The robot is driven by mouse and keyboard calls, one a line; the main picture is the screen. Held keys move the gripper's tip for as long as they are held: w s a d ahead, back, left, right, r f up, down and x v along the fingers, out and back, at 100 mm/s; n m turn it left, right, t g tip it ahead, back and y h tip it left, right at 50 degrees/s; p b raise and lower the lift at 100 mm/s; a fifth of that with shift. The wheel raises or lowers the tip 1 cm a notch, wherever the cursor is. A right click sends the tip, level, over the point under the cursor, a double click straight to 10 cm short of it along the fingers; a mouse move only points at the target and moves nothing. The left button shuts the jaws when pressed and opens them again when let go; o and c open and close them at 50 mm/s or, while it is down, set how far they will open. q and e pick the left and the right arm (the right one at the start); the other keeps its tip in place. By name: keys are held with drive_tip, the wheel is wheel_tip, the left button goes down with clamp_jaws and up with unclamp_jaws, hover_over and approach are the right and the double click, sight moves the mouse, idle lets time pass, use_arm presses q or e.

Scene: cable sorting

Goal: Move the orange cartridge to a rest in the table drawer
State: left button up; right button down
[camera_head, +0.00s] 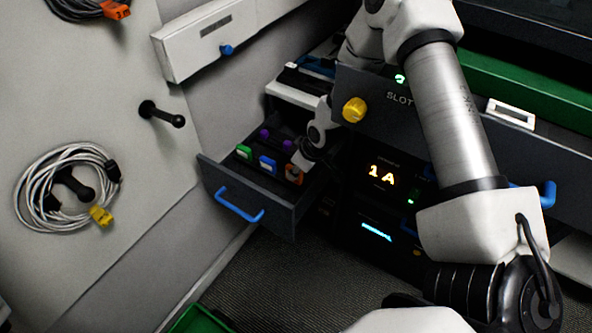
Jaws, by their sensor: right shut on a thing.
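The table drawer (272,215) is pulled open, with a dark front and a blue handle. Inside it stand a green cartridge (244,152), a blue cartridge (267,164) and the orange cartridge (294,174), roughly in a row. My right gripper (301,164) reaches down into the drawer from above and is shut on the orange cartridge, at the right end of that row. The fingertips are small and partly hidden, and I cannot tell whether the cartridge touches a rest. My left gripper is not in view.
Purple round pieces (264,133) sit behind the cartridges. A dark panel with a yellow knob (354,110) is close right of my gripper. A lit display (381,174) is below it. Coiled white cable (62,190) hangs on the left wall. The floor (300,280) before the drawer is clear.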

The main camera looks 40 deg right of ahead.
drive_tip(key=shift+f+b, duration=0.55)
drive_tip(key=shift+f, duration=0.15)
idle(0.6)
drive_tip(key=shift+s+f, duration=0.1)
drive_tip(key=shift+f, duration=0.15)
idle(0.4)
drive_tip(key=c, duration=0.5)
unclamp_jaws()
drive_tip(key=shift+a, duration=0.1)
drive_tip(key=shift+c, duration=0.2)
drive_tip(key=shift+d+r+p, duration=0.2)
drive_tip(key=shift+r+p, duration=0.55)
drive_tip(key=shift+r, duration=0.05)
wheel_tip(320, 180, up, 2)
drive_tip(key=shift+a+r+p, duration=0.1)
drive_tip(key=shift+p, duration=0.8)
drive_tip(key=shift+r+p, duration=1.65)
drive_tip(key=shift+r, duration=0.05)
